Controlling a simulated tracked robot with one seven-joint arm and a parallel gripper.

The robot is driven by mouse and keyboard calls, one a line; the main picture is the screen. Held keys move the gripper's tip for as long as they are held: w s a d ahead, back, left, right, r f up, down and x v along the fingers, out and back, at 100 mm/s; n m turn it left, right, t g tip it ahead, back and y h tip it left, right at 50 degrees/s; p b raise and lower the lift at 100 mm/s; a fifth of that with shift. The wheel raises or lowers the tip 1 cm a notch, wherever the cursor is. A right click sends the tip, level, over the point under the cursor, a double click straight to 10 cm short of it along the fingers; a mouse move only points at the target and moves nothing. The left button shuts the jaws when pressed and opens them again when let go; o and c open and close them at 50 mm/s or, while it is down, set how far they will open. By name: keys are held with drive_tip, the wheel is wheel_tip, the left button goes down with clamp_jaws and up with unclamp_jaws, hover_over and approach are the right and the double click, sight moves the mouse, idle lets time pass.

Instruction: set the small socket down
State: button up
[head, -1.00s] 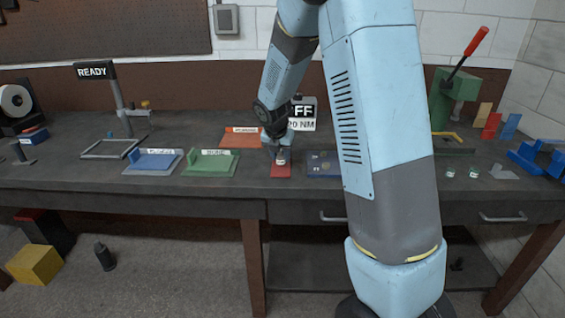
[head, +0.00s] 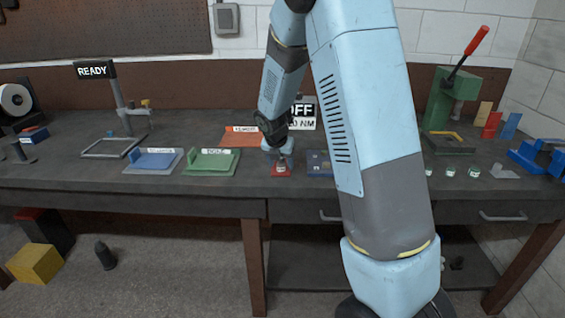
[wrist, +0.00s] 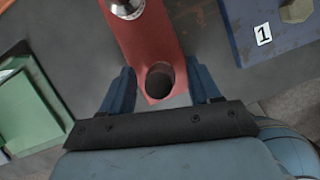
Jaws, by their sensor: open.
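A silver socket (wrist: 124,6) stands on the red holder (wrist: 132,38), cut off by the top edge of the wrist view. The holder has a round dark hole (wrist: 158,80) at its near end, with nothing visible standing in it. My gripper (wrist: 162,90) is open, its blue fingers on either side of that end, apart from the socket. In the head view my gripper (head: 281,155) is just above the red holder (head: 281,173) on the bench, and a small pale socket shows there.
A blue plate (wrist: 272,40) marked 1 with a hex bolt (wrist: 297,10) lies right of the holder. A green tray (head: 210,165) and a blue tray (head: 152,163) lie left. A sign (head: 303,114) stands behind my gripper. Small jars (head: 450,171) stand at right.

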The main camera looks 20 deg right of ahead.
drive_tip(key=v, duration=1.1)
drive_tip(key=s+d+r+m+y, duration=0.1)
drive_tip(key=s+d+r+m, duration=0.2)
drive_tip(key=s+r+m, duration=0.9)
drive_tip(key=s+r+m+t+y, duration=0.1)
drive_tip(key=s+m, duration=1.6)
drive_tip(key=s, duration=0.3)
drive_tip(key=shift+d+m+t, duration=0.2)
drive_tip(key=shift+m+t, duration=0.1)
drive_tip(key=shift+t, duration=0.1)
